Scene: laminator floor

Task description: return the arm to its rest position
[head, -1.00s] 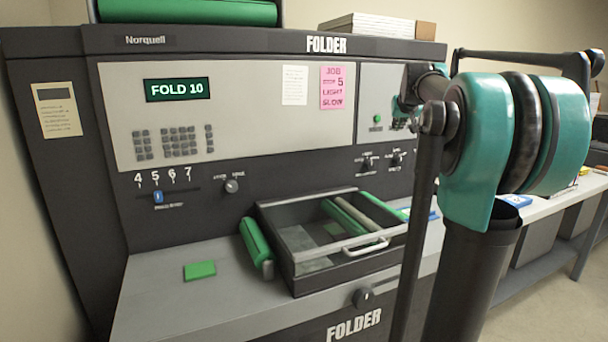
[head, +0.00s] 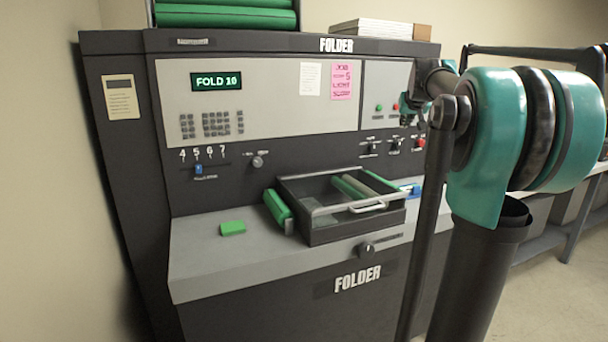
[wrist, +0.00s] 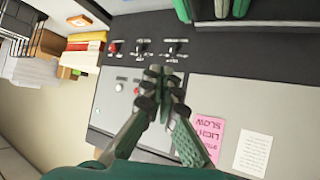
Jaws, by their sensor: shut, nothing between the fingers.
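My gripper (wrist: 160,92) is shut and empty in the wrist view, its dark fingertips together in front of the folder's light grey control panel (wrist: 262,98). In the head view my gripper (head: 411,112) shows small at the panel's right end, partly hidden by my teal and black arm. The arm is bent, with its large teal joint at the right of the picture. I cannot tell the exact gap between the fingertips and the panel.
The folder (head: 130,150) fills the middle, its display reading FOLD 10. A dark tray (head: 330,232) with rollers, a green roller (head: 277,208) and a green block (head: 232,228) rest on its ledge. A bench stands behind my arm. Floor shows at lower right.

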